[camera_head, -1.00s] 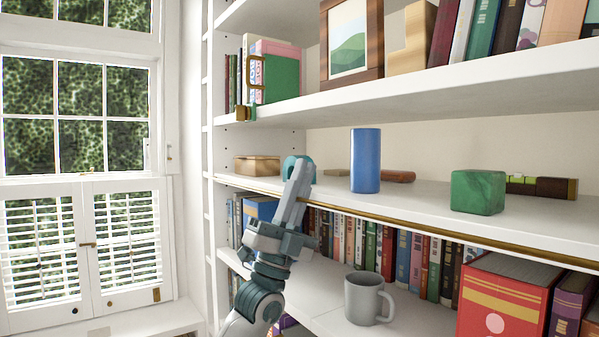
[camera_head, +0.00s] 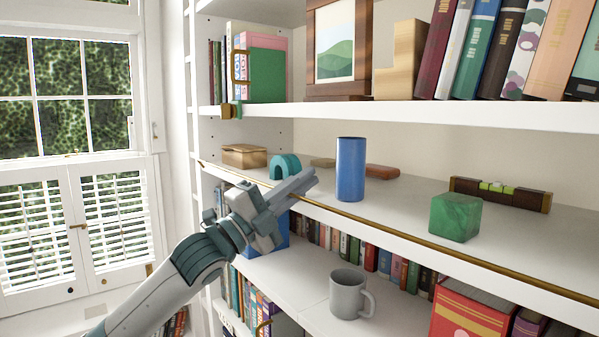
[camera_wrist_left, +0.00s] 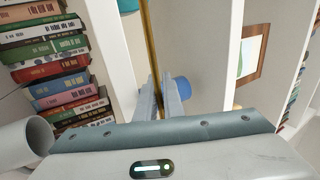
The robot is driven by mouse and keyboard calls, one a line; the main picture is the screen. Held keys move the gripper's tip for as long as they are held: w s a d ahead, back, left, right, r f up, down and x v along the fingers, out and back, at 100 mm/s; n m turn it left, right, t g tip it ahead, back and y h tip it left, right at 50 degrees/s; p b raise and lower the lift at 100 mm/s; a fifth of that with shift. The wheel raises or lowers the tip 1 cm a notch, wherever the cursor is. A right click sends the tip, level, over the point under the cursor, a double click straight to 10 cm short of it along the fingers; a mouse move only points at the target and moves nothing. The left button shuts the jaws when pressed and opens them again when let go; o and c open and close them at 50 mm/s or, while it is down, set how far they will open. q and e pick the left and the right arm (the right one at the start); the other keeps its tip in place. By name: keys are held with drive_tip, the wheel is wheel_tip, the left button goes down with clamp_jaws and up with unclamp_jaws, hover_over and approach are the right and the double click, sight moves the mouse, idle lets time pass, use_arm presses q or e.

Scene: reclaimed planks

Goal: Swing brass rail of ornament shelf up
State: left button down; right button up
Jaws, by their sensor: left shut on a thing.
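The brass rail (camera_head: 400,231) runs low along the front edge of the middle shelf (camera_head: 395,200), which holds the ornaments. My left gripper (camera_head: 308,182) reaches in from the left at that front edge. In the left wrist view the rail (camera_wrist_left: 147,40) passes between the two fingers (camera_wrist_left: 161,100), which are shut on it. Several ornaments stand behind the rail: a blue cylinder (camera_head: 351,170), a green cube (camera_head: 455,217), a teal arch (camera_head: 285,167) and a wooden box (camera_head: 244,156). My right gripper is not in view.
The upper shelf (camera_head: 420,116) overhangs with books and a framed picture (camera_head: 335,45). Below, a grey mug (camera_head: 350,294) and books (camera_head: 400,270) stand on the lower shelf. A shuttered window (camera_head: 75,160) is at the left.

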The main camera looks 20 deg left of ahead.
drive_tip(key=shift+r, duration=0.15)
use_arm(q)
drive_tip(key=c, duration=1.9)
unclamp_jaws()
drive_tip(key=shift+d+f, duration=0.1)
drive_tip(key=shift+f, duration=0.15)
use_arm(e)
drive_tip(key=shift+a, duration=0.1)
